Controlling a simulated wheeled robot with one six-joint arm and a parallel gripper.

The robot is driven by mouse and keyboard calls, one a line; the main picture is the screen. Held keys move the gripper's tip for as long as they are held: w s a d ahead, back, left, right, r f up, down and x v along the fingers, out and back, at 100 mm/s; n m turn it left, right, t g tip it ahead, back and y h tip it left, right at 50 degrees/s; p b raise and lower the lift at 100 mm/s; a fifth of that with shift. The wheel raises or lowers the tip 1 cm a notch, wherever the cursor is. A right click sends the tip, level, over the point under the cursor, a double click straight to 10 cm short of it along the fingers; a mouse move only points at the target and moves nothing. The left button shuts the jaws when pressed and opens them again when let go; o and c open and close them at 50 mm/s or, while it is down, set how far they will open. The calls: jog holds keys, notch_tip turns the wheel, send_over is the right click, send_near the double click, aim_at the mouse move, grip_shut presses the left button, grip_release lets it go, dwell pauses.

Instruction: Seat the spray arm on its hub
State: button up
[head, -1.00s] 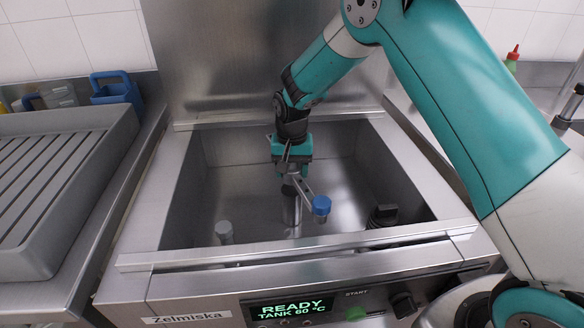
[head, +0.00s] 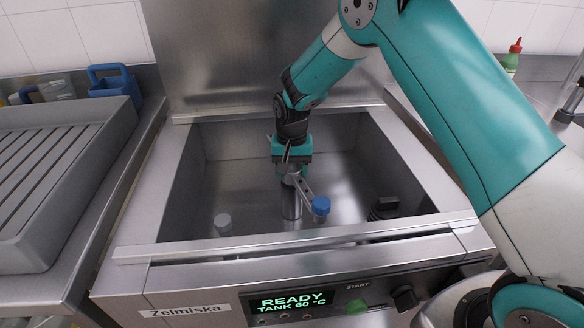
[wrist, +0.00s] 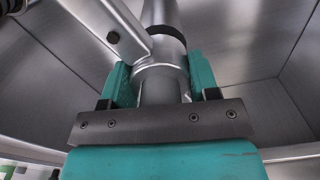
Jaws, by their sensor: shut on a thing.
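The spray arm is a thin metal bar (head: 305,192) with a blue cap (head: 320,205) on its near end. My gripper (head: 291,166) points down into the steel tank, shut on the spray arm's central metal collar (wrist: 160,78). The hub is an upright metal post (head: 291,207) standing in the tank, directly below the gripper. In the wrist view the post (wrist: 160,11) lines up with the collar, and a dark ring (wrist: 162,34) shows between them. I cannot tell whether the collar sits fully down on the post.
The tank's steel rim (head: 180,190) surrounds the arm. A pale grey knob (head: 222,223) and a black fitting (head: 384,208) stand inside the tank. A slatted grey tray (head: 60,185) is left, a blue container (head: 113,90) behind it. The front panel display (head: 290,302) reads READY.

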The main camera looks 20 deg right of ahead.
jog(key=shift+f+b, duration=0.35)
jog(key=shift+f, duration=0.25)
jog(key=o, duration=1.1)
notch_tip(320, 180, up, 8)
jog(key=shift+f, duration=0.25)
